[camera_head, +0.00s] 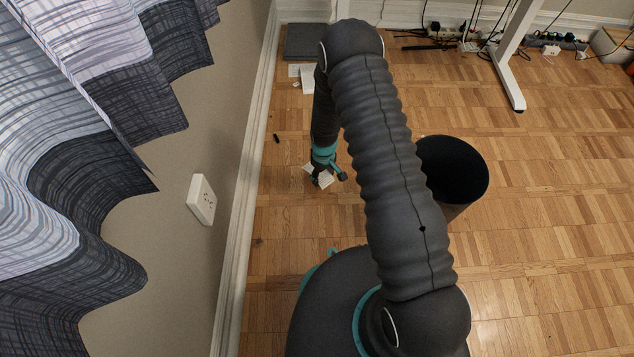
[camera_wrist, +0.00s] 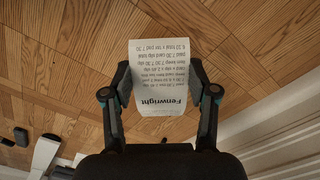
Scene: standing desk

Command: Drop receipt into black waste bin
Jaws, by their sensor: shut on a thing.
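The receipt (camera_wrist: 160,72) is a white printed slip headed "Fenwright", upside down in the wrist view. It lies between the two fingers of my gripper (camera_wrist: 160,88), which is shut on it. In the head view my gripper (camera_head: 327,177) is low on the left, with white corners of the receipt (camera_head: 325,181) sticking out around it. The black waste bin (camera_head: 452,172) stands on the floor to the right of my gripper, with my arm passing between them in the picture. Its left edge is partly hidden by my arm. The bin is not seen in the wrist view.
A wall with a white baseboard (camera_head: 241,190) runs along the left, below a curtain (camera_head: 75,190). A small black item (camera_head: 277,138) and white papers (camera_head: 307,80) lie on the floor. A white desk leg (camera_head: 512,65) and cables are at the back right. Floor right of the bin is clear.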

